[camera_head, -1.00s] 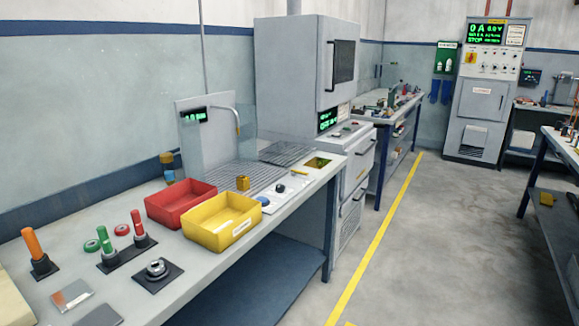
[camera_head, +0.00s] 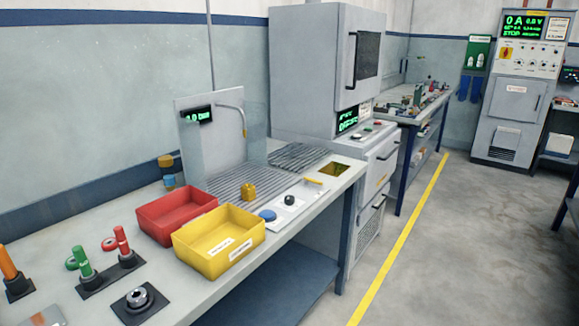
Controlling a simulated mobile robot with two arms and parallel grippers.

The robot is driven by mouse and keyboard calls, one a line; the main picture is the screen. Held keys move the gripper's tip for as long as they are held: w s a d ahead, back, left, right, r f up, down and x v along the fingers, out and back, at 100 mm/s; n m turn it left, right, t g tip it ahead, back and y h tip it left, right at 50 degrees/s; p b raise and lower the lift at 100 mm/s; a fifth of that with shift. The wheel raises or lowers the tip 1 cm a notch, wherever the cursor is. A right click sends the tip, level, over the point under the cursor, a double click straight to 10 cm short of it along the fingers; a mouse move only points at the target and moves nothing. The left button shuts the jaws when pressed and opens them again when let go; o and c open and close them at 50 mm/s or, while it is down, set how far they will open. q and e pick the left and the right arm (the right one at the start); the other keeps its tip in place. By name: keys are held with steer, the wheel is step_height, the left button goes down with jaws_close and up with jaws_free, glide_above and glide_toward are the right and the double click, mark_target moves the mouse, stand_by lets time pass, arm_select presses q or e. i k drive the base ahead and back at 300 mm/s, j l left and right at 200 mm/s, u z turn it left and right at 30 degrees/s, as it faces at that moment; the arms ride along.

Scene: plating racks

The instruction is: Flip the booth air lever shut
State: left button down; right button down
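The booth is a slatted bench section (camera_head: 222,188) with a grey back panel and a bent pipe (camera_head: 240,115). A small green display (camera_head: 196,114) on the panel seems to read about "1.0 bar" but is hard to make out. In front of the slats lies a white control plate (camera_head: 292,212) with a blue button (camera_head: 268,215), a black knob (camera_head: 289,200) and a short yellow lever (camera_head: 313,182). This looks like the air lever, lying roughly level across the plate's far end. Neither of my grippers is in view.
A red bin (camera_head: 160,232) and a yellow bin (camera_head: 190,263) stand left of the control plate. Several coloured-handled tools stand nearer on the bench. A grey cabinet machine (camera_head: 300,80) adjoins the booth. The floor right of the yellow line (camera_head: 400,245) is clear.

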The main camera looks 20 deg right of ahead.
mark_target(306, 179)
steer(key=i+l, duration=0.2)
steer(key=i+l+u, duration=0.1)
steer(key=l, duration=0.35)
steer(key=i+l, duration=0.25)
steer(key=i+l+u, duration=0.1)
steer(key=l, duration=0.3)
steer(key=i+l, duration=0.25)
steer(key=l+u, duration=0.05)
steer(key=l, duration=0.05)
